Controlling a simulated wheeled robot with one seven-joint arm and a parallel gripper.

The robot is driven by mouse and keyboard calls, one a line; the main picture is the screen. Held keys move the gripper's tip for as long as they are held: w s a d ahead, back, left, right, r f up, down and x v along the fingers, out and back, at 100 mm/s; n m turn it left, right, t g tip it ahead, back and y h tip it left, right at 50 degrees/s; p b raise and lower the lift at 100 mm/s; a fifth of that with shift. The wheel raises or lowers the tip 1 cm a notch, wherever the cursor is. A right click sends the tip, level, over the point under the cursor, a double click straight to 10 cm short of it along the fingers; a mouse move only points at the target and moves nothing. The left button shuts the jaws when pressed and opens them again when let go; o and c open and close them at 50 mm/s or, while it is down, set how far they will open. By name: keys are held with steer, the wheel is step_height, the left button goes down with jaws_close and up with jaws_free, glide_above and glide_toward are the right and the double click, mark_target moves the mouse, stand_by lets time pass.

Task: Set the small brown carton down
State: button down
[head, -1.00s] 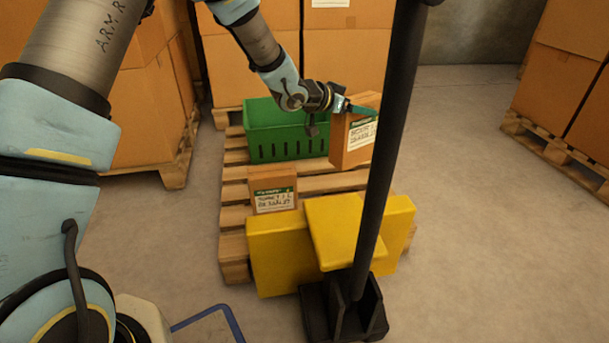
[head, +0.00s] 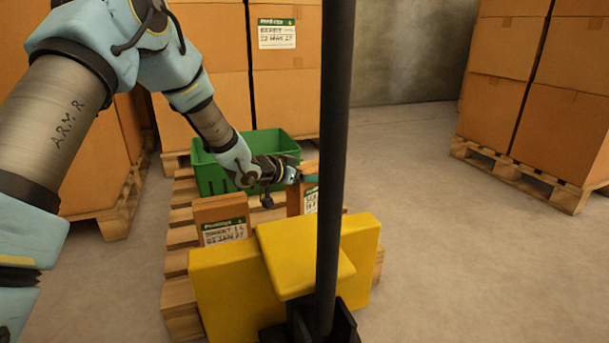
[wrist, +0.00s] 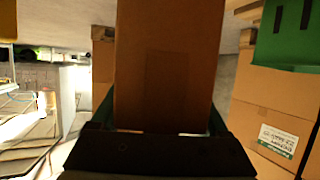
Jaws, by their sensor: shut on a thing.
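The small brown carton (head: 308,199) has a white and green label. It is upright over the right part of the wooden pallet (head: 180,261), behind the yellow block. My gripper (head: 301,178) is shut on its upper part. The black pole hides part of its front, and the yellow block hides its bottom, so I cannot tell whether it touches the slats. In the wrist view the carton (wrist: 165,65) fills the middle between the fingers. A second labelled brown carton (head: 221,219) stands on the pallet to the left, apart from it.
A green crate (head: 207,175) sits at the pallet's back, behind both cartons. A yellow block (head: 225,287) and a black pole (head: 333,120) stand in front. Stacked large cartons (head: 215,100) are behind, more (head: 510,100) at right. The floor at right is clear.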

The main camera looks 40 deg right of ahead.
mark_target(311, 191)
step_height(311, 191, down, 5)
steer(key=b, duration=0.2)
steer(key=shift+b, duration=0.35)
jaws_free()
steer(key=shift+f, duration=0.2)
